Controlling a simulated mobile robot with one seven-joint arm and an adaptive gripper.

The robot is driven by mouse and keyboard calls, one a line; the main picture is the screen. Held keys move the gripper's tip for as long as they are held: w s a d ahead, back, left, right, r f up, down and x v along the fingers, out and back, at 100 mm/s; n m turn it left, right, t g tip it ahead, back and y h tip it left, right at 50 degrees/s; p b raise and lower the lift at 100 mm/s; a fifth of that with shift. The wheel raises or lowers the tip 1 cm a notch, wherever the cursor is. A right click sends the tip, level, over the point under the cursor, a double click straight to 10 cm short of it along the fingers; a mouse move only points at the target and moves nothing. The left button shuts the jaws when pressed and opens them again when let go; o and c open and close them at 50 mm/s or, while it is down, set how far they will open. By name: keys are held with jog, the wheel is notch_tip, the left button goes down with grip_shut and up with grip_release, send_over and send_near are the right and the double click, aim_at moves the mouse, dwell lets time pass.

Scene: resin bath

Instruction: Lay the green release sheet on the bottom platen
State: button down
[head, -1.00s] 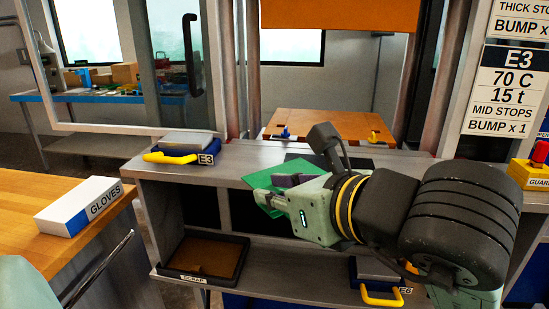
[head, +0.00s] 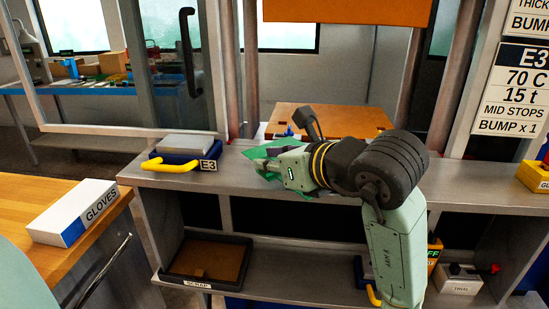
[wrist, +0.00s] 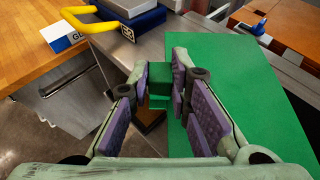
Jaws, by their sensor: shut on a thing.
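My gripper (head: 264,164) is shut on the green release sheet (head: 262,150) and holds it over the grey bench ledge. In the wrist view the sheet (wrist: 240,100) spreads out to the right of the jaws (wrist: 160,88), and a small green tab (wrist: 158,78) sits between the purple pads. The orange-brown bottom platen (head: 315,118) lies behind the ledge, beyond the sheet, and shows at the top right of the wrist view (wrist: 303,22). My arm and the sheet hide part of its front edge.
A blue E3 case with a yellow handle (head: 172,163) stands on the ledge, left of my gripper. The orange upper platen (head: 345,10) hangs above. A scrap tray (head: 205,262) is on the lower shelf. A glove box (head: 72,212) lies on the wooden table. A blue peg (wrist: 258,25) stands at the platen's front.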

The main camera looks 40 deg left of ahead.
jog(key=w+a, duration=0.1)
jog(key=w, duration=0.1)
jog(key=w+a+p, duration=0.1)
jog(key=w+a, duration=0.1)
jog(key=shift+f, duration=0.2)
jog(key=shift+w+f+p, duration=0.1)
jog(key=shift+f+p, duration=0.55)
jog(key=shift+f, duration=1.1)
jog(key=shift+f+b, duration=0.3)
jog(key=c, duration=1.5)
grip_release()
jog(key=shift+r, duration=0.1)
